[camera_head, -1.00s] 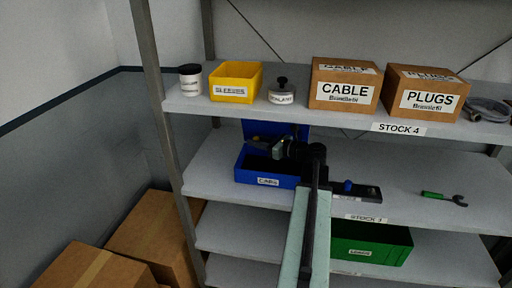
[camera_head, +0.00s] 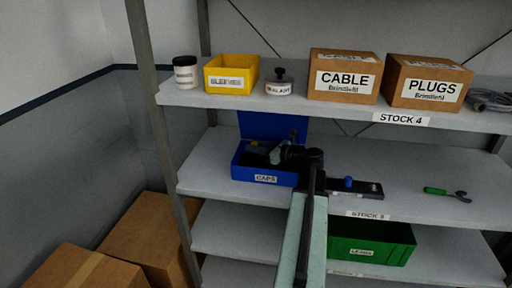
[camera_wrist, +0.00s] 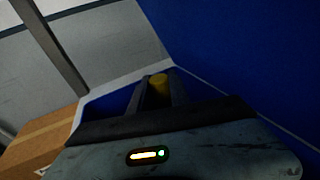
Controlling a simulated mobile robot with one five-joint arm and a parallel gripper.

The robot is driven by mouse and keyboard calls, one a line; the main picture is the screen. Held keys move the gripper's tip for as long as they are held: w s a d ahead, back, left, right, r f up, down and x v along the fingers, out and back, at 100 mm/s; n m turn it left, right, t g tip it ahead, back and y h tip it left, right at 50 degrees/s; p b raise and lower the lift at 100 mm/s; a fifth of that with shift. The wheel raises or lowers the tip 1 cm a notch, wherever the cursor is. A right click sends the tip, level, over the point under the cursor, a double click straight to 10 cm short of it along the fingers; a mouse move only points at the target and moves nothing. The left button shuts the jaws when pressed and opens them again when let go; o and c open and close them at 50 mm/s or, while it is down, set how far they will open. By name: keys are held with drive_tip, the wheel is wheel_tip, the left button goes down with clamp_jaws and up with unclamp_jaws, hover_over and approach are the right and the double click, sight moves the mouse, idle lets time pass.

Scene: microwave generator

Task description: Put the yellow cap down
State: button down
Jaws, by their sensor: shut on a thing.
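The yellow cap (camera_wrist: 159,86) shows in the wrist view between the two fingers of my gripper (camera_wrist: 157,90), which is shut on it. Its lower part is hidden by the fingers and the gripper body. In the head view my gripper (camera_head: 277,153) is over the blue box labelled CAPS (camera_head: 264,178), on the middle shelf. The box's raised blue lid stands behind it, and blue walls surround the fingers in the wrist view. I cannot tell whether the cap touches the box floor. The cap itself is not clear in the head view.
On the shelf above stand a yellow SLEEVES bin (camera_head: 231,75), a CABLE box (camera_head: 345,76) and a PLUGS box (camera_head: 428,83). Right of my arm lie a dark tray with a blue knob (camera_head: 348,183) and a green-handled wrench (camera_head: 447,193). A green bin (camera_head: 371,243) sits below.

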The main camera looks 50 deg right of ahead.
drive_tip(key=c, duration=1.2)
unclamp_jaws()
drive_tip(key=shift+s+a+f, duration=0.1)
drive_tip(key=shift+a+f, duration=0.05)
drive_tip(key=shift+f, duration=0.05)
drive_tip(key=shift+c, duration=0.2)
drive_tip(key=shift+r+p, duration=0.4)
drive_tip(key=shift+r, duration=0.05)
drive_tip(key=p+v, duration=0.1)
drive_tip(key=v, duration=0.5)
drive_tip(key=p+v, duration=0.1)
drive_tip(key=v, duration=0.5)
drive_tip(key=shift+r, duration=0.25)
